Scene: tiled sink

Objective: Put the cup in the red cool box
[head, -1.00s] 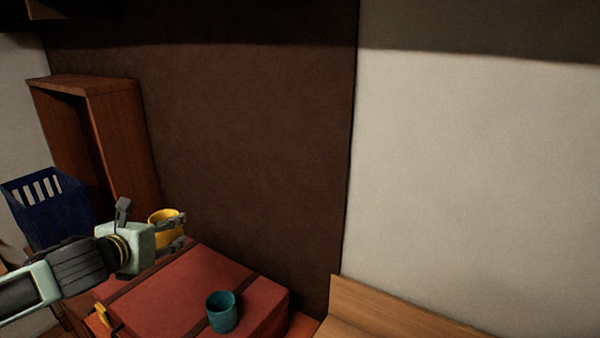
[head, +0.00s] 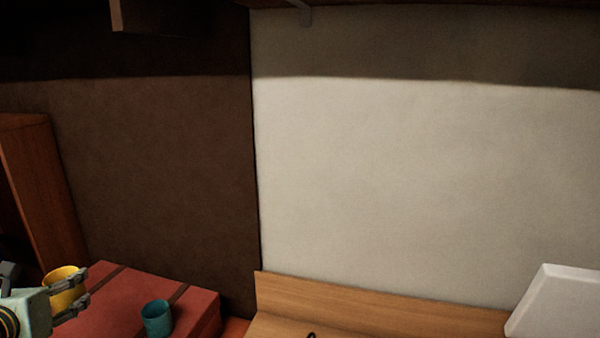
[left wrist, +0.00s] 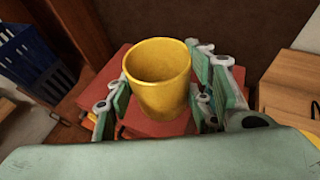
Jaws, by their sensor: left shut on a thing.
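A yellow cup (head: 66,288) is in my left gripper (head: 76,292) at the lower left of the head view. The cup (left wrist: 158,82) also shows upright between the fingers of my left gripper (left wrist: 160,100) in the left wrist view. The left gripper is shut on it. A red box with dark straps (head: 112,305) lies below and behind the cup, its top closed as far as I can see. A teal cup (head: 157,318) stands on the red box's top. No red cool box can be told for sure from this red box. My right gripper is not in view.
A wooden shelf unit (head: 40,190) stands at the left. A blue crate (left wrist: 30,58) shows at the left of the wrist view. A wooden bench or counter (head: 380,310) runs right of the red box. A white panel (head: 555,305) stands at the far right.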

